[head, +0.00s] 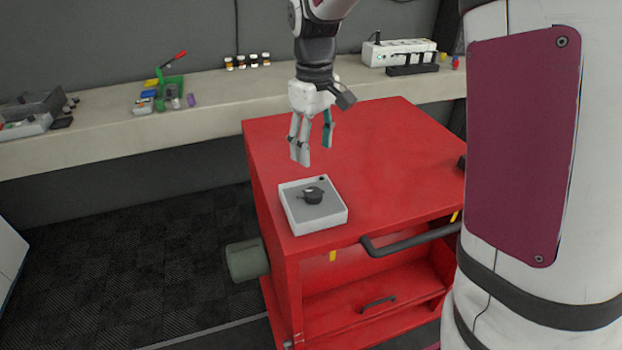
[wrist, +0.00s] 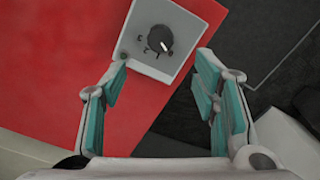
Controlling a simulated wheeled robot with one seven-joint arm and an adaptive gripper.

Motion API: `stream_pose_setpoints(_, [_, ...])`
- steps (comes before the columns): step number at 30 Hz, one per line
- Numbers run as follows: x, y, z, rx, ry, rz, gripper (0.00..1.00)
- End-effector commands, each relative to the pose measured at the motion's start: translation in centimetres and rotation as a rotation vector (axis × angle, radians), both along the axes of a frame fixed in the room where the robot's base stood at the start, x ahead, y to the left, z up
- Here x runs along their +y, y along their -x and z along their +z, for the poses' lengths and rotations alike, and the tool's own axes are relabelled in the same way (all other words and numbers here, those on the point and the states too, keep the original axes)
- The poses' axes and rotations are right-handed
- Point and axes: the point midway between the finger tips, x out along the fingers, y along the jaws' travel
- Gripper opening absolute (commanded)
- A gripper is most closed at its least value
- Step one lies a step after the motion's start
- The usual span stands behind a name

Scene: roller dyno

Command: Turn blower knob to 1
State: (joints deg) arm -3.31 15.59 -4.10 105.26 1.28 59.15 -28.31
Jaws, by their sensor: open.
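The blower knob (head: 313,194) is a dark round knob on a white and grey box (head: 319,230) that sits on the red cabinet's top. In the wrist view the knob (wrist: 160,39) has a white pointer mark towards its lower right, with small dark marks at its left and below. My gripper (head: 312,152) is open and empty, pointing down above and behind the box, apart from the knob. In the wrist view its teal-padded fingers (wrist: 160,85) are spread, with the knob beyond their tips.
The red cabinet (head: 390,150) has a dark handle bar (head: 410,241) at its front edge. A grey bench (head: 110,140) runs behind, holding a green tool (head: 170,90), small bottles (head: 248,61) and a power strip (head: 400,52). The cabinet top around the box is mostly clear.

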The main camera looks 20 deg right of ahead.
Motion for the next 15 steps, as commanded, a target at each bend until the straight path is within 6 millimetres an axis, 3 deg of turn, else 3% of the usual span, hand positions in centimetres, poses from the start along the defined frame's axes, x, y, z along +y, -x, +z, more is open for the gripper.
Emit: stream_pose_setpoints(15, [0.0,0.1,-9.7,0.004,0.000,0.000,0.55])
